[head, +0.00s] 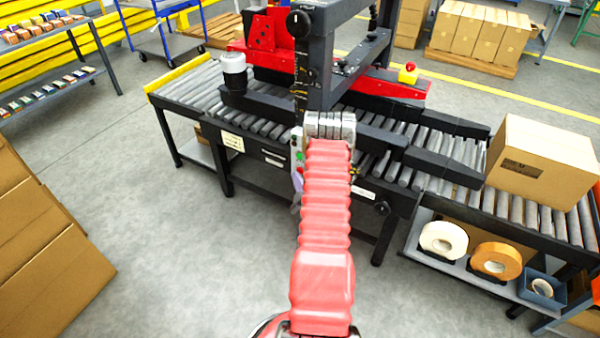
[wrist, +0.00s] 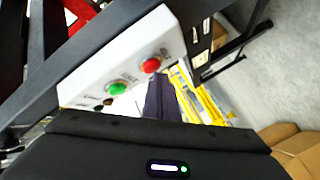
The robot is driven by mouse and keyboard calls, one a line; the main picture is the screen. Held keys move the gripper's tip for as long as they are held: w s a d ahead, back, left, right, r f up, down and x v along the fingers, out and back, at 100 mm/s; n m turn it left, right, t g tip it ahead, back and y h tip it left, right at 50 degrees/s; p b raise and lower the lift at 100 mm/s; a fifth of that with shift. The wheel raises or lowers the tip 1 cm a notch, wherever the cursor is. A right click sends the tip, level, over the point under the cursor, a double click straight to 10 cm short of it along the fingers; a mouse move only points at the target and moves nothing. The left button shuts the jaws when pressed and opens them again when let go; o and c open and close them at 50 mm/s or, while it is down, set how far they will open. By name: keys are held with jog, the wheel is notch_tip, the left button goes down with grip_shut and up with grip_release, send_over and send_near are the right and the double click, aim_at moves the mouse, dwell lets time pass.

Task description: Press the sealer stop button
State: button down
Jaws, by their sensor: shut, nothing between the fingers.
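A pale control box (wrist: 125,55) on the sealer's dark frame carries a round red button (wrist: 151,65) and a green button (wrist: 117,88), with small dark knobs beside the green one. The red button looks like the stop button; its label is too blurred to read. My gripper (wrist: 160,82) is shut and empty. Its dark fingers show in the wrist view just below and right of the red button, and I see no clear contact. In the head view the control box (head: 297,142) is partly covered by my red-sleeved arm, and my gripper is mostly hidden.
The sealer's roller conveyor (head: 190,92) runs across the view. A carton (head: 545,165) sits on its right end. Another red button on a yellow base (head: 409,68) stands on top of the sealer. Cartons (head: 45,255) stand at the left. Bare floor lies in front.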

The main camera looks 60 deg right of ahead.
jog(key=shift+a, duration=0.35)
jog(key=shift+a, duration=0.1)
jog(key=shift+s+a, duration=0.2)
jog(key=shift+a, duration=1.25)
jog(key=shift+s+a, duration=0.15)
jog(key=shift+a, duration=1.3)
